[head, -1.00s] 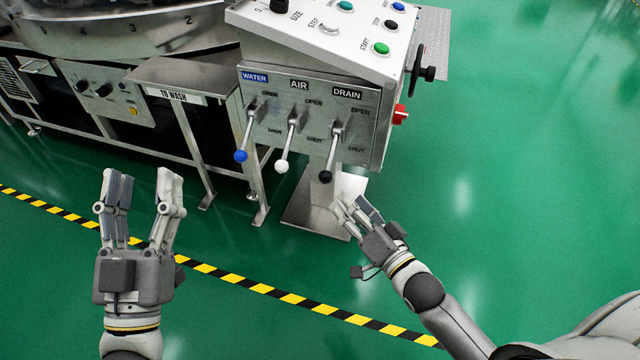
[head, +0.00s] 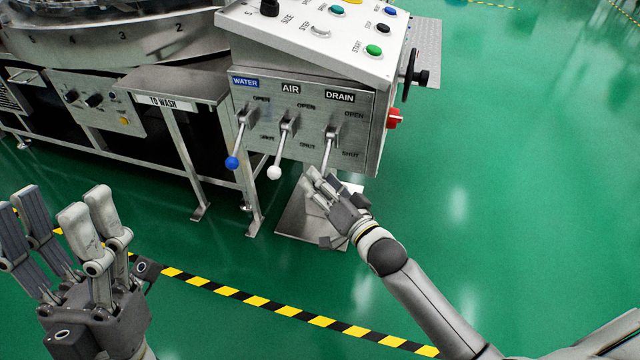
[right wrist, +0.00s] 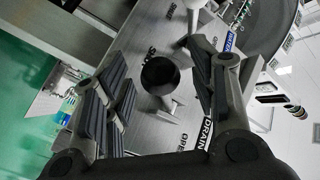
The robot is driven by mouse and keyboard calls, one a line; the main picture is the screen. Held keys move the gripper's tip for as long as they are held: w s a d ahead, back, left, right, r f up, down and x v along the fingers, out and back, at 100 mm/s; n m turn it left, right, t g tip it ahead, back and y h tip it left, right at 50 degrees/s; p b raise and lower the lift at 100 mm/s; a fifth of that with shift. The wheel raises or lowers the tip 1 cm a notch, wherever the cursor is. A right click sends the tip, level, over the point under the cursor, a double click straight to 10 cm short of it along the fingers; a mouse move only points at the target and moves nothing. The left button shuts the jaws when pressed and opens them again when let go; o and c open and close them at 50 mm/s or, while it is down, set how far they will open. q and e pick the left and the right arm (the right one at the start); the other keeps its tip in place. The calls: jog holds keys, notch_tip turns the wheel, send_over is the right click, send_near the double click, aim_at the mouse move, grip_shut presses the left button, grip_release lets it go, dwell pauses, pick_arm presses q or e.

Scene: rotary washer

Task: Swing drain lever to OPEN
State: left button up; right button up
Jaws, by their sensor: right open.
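The drain lever (head: 328,150) hangs down from its pivot under the DRAIN label (head: 340,97), its handle toward the SHUT mark (head: 350,154). Its knob is hidden behind my right gripper (head: 318,182) in the head view. In the right wrist view, the round black knob (right wrist: 160,76) sits between the spread fingers of the right gripper (right wrist: 165,95), with gaps on both sides. The right gripper is open. My left gripper (head: 62,230) is open and empty at the lower left, well away from the panel.
The white-knobbed AIR lever (head: 274,172) and blue-knobbed WATER lever (head: 232,162) hang left of the drain lever. A red switch (head: 395,118) and a black handwheel (head: 412,76) are on the box's right side. The green floor (head: 500,200) at right is clear.

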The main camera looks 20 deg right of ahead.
jog(key=shift+w+a, duration=0.15)
jog(key=shift+w, duration=0.25)
jog(key=shift+c, duration=0.3)
grip_shut()
